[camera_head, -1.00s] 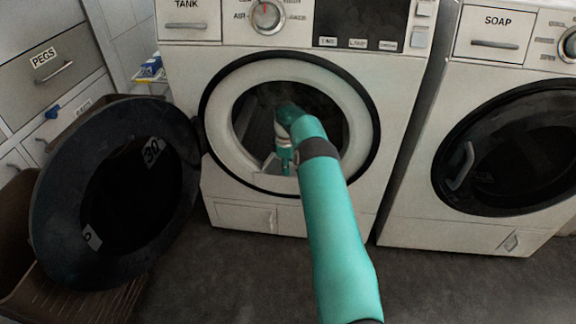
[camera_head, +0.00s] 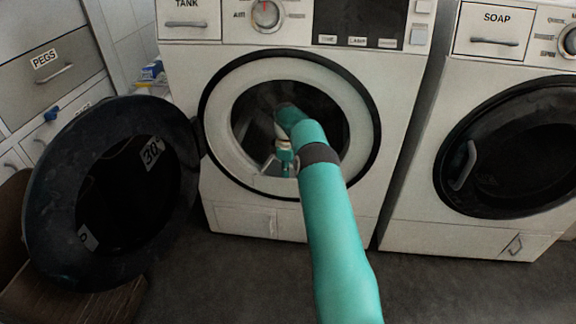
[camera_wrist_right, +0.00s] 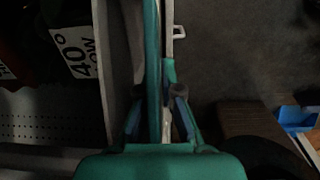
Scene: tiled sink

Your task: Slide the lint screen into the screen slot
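My right gripper (camera_head: 285,146) is inside the round door opening of the middle machine, near its lower rim (camera_head: 240,176). A thin panel, which looks like the lint screen (camera_head: 267,165), shows as pale edges beside and below the gripper. In the right wrist view, the two fingers of the right gripper (camera_wrist_right: 158,115) are on either side of a thin teal-edged piece (camera_wrist_right: 152,60), seen edge-on, and appear closed on it. The pale rim (camera_wrist_right: 116,70) runs close along its left. I cannot make out the screen slot. My left gripper is not in view.
A second machine (camera_head: 400,232) with a shut door stands at the right. Drawers (camera_head: 50,60) line the left wall. A "40° LOW" label (camera_wrist_right: 78,52) and perforated metal (camera_wrist_right: 50,128) show in the wrist view.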

